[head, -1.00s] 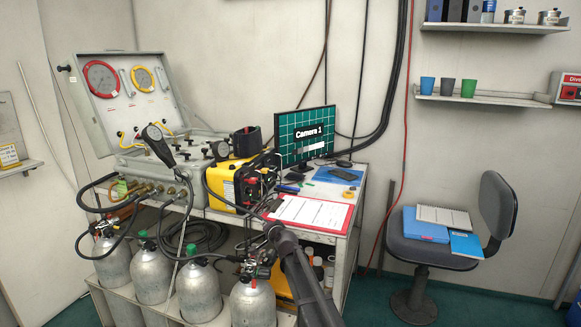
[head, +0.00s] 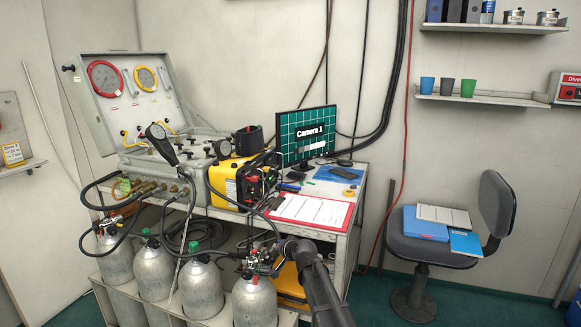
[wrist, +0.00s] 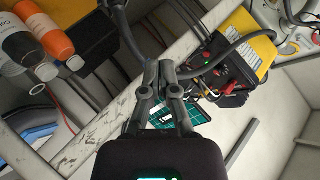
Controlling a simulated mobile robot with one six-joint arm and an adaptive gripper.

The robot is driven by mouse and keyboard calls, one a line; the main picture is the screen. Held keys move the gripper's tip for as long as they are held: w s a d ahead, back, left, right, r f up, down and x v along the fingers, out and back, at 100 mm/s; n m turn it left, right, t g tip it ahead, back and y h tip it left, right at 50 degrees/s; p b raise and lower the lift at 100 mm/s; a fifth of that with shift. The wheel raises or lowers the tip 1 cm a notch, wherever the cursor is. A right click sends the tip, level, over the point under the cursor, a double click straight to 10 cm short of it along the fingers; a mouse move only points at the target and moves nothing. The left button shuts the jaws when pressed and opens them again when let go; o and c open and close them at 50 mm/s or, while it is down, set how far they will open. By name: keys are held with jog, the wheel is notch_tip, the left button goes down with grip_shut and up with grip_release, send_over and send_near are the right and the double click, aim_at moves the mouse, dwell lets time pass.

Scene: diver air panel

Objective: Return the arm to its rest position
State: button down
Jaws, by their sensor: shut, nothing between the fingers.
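My dark arm rises from the bottom middle of the head view, and its wrist sits below the front edge of the table, by the valve of the right-hand gas cylinder (head: 254,300). My gripper is clearest in the wrist view (wrist: 159,68), where its two dark fingers lie close together, shut with nothing between them. In the head view the fingertips are hard to tell from the valve and hoses. A dark hose passes by the fingertips in the wrist view; I cannot tell whether they touch.
The table holds a red clipboard (head: 312,210), a yellow unit (head: 228,182), a monitor (head: 305,135) and the open gauge panel (head: 122,85). Several cylinders with hoses stand below. Bottles (wrist: 57,38) show in the wrist view. A chair (head: 430,251) stands right; floor between is clear.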

jog(key=s+d+f+n+g+h, duration=0.1)
jog(key=s+d+f+g+h, duration=0.2)
jog(key=s+d, duration=0.6)
jog(key=s+d+f+n+g+h+p, duration=0.1)
jog(key=s+d+f+g, duration=0.3)
jog(key=s, duration=0.9)
jog(key=s+d+f+n+g+h, duration=0.2)
jog(key=s+d+g, duration=0.2)
jog(key=s+d, duration=0.55)
notch_tip(320, 180, up, 16)
jog(key=s+a+p, duration=0.1)
jog(key=p, duration=1.4)
jog(key=shift+s+a+f+p, duration=0.15)
jog(key=shift+s+p, duration=0.15)
jog(key=shift+s, duration=0.05)
